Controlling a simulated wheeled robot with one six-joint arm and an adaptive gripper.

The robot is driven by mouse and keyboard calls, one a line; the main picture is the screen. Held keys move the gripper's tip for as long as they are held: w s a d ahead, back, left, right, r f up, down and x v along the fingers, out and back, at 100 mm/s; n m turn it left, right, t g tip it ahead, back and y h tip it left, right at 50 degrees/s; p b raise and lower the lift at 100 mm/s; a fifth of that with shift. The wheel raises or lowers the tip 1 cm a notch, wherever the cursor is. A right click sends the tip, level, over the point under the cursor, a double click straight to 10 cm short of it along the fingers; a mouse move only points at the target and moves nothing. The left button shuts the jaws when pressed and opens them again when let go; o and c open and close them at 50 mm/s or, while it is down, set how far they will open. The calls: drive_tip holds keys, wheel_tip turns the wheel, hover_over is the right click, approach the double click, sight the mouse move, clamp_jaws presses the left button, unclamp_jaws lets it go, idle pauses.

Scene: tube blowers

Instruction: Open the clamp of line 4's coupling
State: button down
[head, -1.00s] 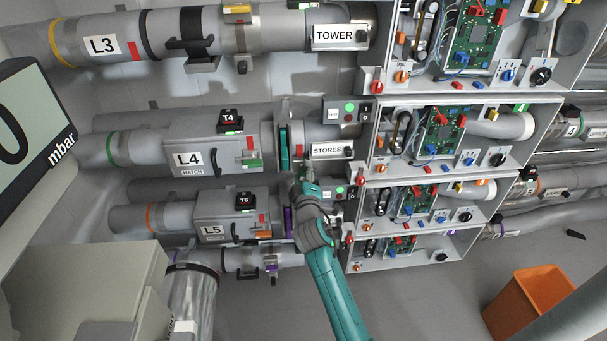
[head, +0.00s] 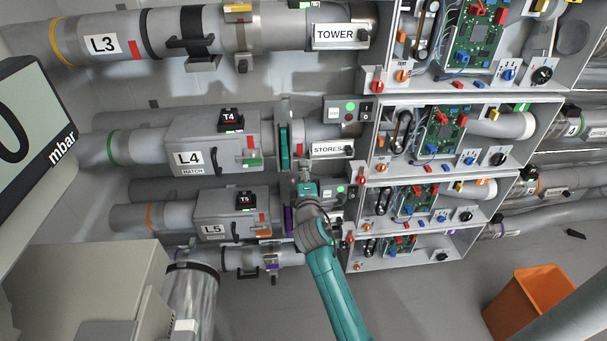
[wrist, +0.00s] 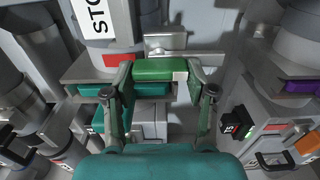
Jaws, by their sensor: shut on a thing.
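My gripper (head: 305,181) is just below and right of the coupling. In the wrist view, my gripper (wrist: 161,76) has its two fingers at either end of a green clamp handle (wrist: 155,70) and is shut on it. Teal band parts (wrist: 95,90) show behind the left finger. Whether the clamp stands open is unclear.
Open cabinets with circuit boards (head: 445,128) stand close on the right. An orange bin (head: 530,305) is on the floor at lower right.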

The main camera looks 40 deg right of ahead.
drive_tip(key=shift+c, duration=1.8)
unclamp_jaws()
drive_tip(key=shift+a, duration=0.1)
drive_tip(key=v, duration=1.2)
drive_tip(key=shift+f, duration=0.1)
